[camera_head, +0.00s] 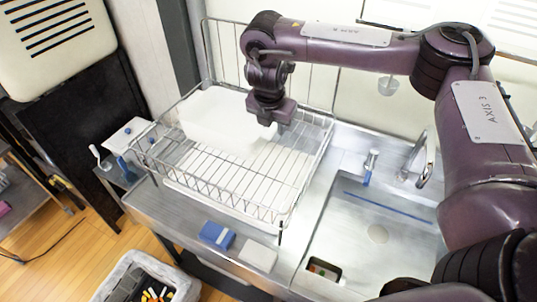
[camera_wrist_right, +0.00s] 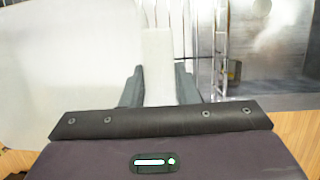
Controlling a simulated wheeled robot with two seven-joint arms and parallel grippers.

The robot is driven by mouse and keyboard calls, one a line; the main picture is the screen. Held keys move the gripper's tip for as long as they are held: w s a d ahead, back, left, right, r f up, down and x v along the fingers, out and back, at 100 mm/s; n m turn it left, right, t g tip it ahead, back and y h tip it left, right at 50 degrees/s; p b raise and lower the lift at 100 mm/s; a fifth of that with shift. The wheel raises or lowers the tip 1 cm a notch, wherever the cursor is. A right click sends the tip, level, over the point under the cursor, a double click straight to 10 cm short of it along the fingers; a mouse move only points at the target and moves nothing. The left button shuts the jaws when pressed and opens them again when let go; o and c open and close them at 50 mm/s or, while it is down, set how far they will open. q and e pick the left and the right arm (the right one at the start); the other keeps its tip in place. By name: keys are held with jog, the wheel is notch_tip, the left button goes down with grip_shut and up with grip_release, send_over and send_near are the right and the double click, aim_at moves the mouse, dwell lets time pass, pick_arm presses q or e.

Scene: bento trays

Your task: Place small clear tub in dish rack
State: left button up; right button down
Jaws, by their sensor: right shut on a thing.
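The small clear tub (camera_head: 215,118) looks whitish and sits within the back left part of the wire dish rack (camera_head: 291,199) in the head view. Whether it rests on the rack floor or hangs just above it, I cannot tell. My right gripper (camera_head: 265,122) is at the tub's right side, pointing down. In the right wrist view, my right gripper (camera_wrist_right: 158,85) is shut on a pale piece of the tub between its two fingers, and the tub's broad whitish surface (camera_wrist_right: 65,60) fills the left. My left gripper is not in view.
The front right of the rack is bare. A metal sink (camera_head: 350,235) with a faucet (camera_head: 418,160) lies to the right. A blue sponge (camera_head: 215,235) and a pale block (camera_head: 258,256) lie on the counter in front. A bin (camera_head: 150,277) stands below on the floor.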

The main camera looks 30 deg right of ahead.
jog(key=f, duration=1.2)
jog(key=shift+w+f, duration=0.1)
jog(key=shift+w, duration=0.2)
jog(key=shift+f, duration=0.6)
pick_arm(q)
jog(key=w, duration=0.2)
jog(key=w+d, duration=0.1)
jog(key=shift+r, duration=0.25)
pick_arm(e)
jog(key=shift+d, duration=0.1)
jog(key=c, duration=1.1)
grip_release()
